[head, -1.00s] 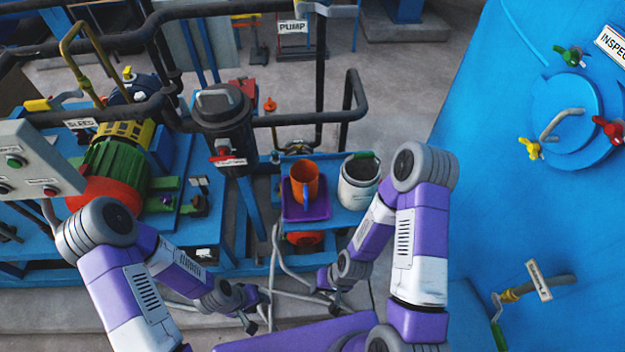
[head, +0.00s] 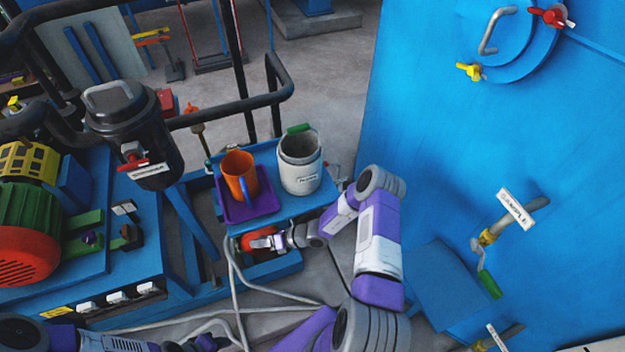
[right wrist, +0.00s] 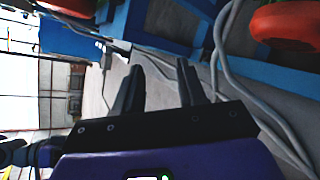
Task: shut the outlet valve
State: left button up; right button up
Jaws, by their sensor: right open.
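No label reading "outlet" is legible, so I cannot tell which valve it is. On the blue vessel (head: 420,150) at right, a pipe labelled SAMPLE (head: 516,208) has a valve with a green-tipped handle (head: 489,284). Below it, a second pipe with a label (head: 497,337) is cut by the bottom edge; its text is unreadable. My right gripper (head: 262,242) is open and empty below the blue shelf, close to a red round part (head: 258,233); contact cannot be told. In the right wrist view its fingers (right wrist: 165,85) stand apart. My left gripper is outside the head view.
The blue shelf (head: 300,207) carries an orange mug (head: 238,175) on a purple tray (head: 262,205) and a white pot (head: 300,178). A black canister (head: 125,115) with a red handle stands left. Grey hoses (head: 232,270) lie on the floor. A blue panel (head: 445,295) stands before the vessel.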

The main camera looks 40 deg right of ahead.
jog(key=w+d+f+m+t+h+b, duration=0.15)
jog(key=w+d+m+t+h, duration=0.25)
jog(key=d+m+h, duration=0.8)
jog(key=w+d+m+t+h+b, duration=0.35)
jog(key=d+m, duration=0.55)
jog(key=d, duration=1)
jog(key=b+x, duration=0.2)
jog(key=x, duration=0.4)
jog(key=shift+w+r+t, duration=0.2)
jog(key=shift+w+t, duration=0.05)
jog(key=shift+t, duration=0.2)
jog(key=shift+a+y, duration=0.15)
jog(key=shift+y, duration=0.1)
grip_shut()
